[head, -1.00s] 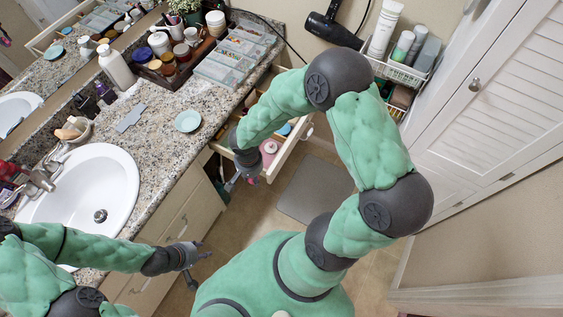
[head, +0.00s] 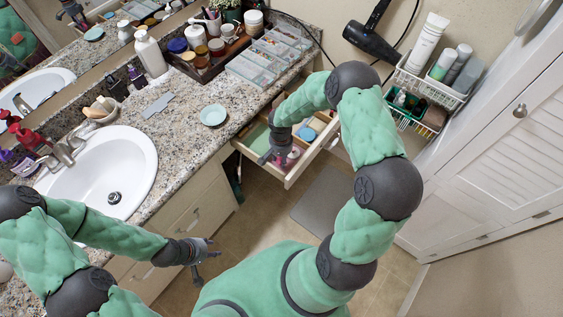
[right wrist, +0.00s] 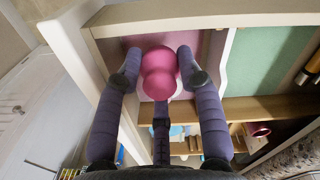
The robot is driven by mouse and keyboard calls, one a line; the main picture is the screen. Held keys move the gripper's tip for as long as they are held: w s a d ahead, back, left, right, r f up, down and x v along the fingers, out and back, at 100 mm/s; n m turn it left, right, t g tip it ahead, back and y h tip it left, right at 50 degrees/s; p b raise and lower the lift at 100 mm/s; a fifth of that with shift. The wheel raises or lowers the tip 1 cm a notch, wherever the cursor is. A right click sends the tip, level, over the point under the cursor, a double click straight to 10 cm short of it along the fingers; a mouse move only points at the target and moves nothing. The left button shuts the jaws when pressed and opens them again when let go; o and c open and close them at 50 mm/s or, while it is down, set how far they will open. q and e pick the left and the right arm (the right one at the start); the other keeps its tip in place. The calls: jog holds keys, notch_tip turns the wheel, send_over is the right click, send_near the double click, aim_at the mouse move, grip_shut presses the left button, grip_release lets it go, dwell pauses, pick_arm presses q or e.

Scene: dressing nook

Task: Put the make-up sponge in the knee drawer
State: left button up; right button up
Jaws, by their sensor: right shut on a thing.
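The make-up sponge (right wrist: 160,75) is pink and waisted. In the right wrist view it sits between the fingers of my right gripper (right wrist: 158,82), which is shut on it. The knee drawer (head: 313,158) is pulled out under the counter and has divided compartments. In the head view my right gripper (head: 276,157) is over the drawer's near part, above a pink-lined compartment. I cannot tell whether the sponge touches the compartment floor. My left gripper (head: 204,262) is open and empty in front of the cabinet below the sink.
A green-lined compartment (right wrist: 268,62) lies beside the pink one, with a wooden divider (right wrist: 265,108) near them. Other compartments hold small items. The counter has a sink (head: 105,170), a pale green dish (head: 213,115) and clear organiser trays (head: 265,60). A wall basket (head: 425,85) hangs at right.

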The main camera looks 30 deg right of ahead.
jog(key=shift+w+d+f, duration=0.15)
jog(key=shift+f, duration=0.2)
jog(key=shift+f+b, duration=0.7)
jog(key=shift+f, duration=0.75)
jog(key=shift+f, duration=0.1)
jog(key=o, duration=0.3)
jog(key=shift+f, duration=0.1)
jog(key=o, duration=0.4)
